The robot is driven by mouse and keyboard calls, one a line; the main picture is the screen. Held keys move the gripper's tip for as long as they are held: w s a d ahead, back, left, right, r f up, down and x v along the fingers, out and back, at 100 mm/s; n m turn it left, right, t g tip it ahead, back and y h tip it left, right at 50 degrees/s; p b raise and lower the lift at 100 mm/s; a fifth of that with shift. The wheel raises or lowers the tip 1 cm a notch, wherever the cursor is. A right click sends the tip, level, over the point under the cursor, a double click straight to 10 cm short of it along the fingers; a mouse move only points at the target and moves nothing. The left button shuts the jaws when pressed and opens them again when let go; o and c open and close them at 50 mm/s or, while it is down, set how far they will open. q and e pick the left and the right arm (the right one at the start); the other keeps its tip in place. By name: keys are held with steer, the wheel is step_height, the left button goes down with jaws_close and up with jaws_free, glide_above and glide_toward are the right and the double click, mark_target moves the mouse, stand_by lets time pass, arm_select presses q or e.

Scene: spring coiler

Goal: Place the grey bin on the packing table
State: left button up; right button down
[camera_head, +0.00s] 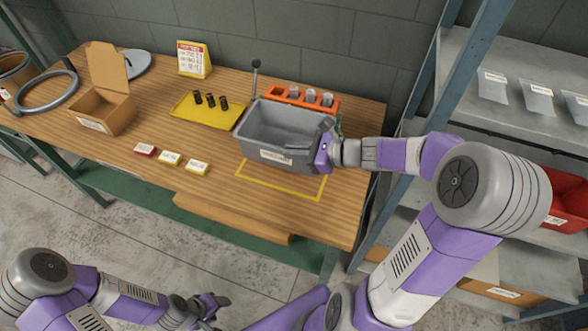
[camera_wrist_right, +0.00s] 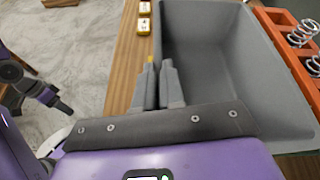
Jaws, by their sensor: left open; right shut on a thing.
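The grey bin (camera_head: 277,127) is at the right part of the wooden packing table (camera_head: 330,206), over the back part of a yellow outlined rectangle. I cannot tell whether its base touches the tabletop. It looks empty and about level. In the right wrist view the fingers (camera_wrist_right: 158,88) pinch the rim of the bin (camera_wrist_right: 215,60). My left gripper (camera_head: 213,307) is open and empty, low in front of the table and away from the bin.
An orange rack (camera_head: 291,98) with springs stands right behind the bin. A yellow tray (camera_head: 209,110) with black parts lies to its left. A cardboard box (camera_head: 104,112) and small labelled blocks (camera_head: 170,158) are further left. A blue shelf post (camera_head: 425,103) rises at right.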

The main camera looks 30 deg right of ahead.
steer(key=shift+f+b, duration=1)
steer(key=shift+f, duration=1.95)
steer(key=c, duration=1.7)
jaws_free()
steer(key=shift+f, duration=0.15)
steer(key=o, duration=0.5)
steer(key=shift+c, duration=0.2)
steer(key=p+v, duration=0.3)
steer(key=v, duration=0.9)
steer(key=shift+r, duration=0.25)
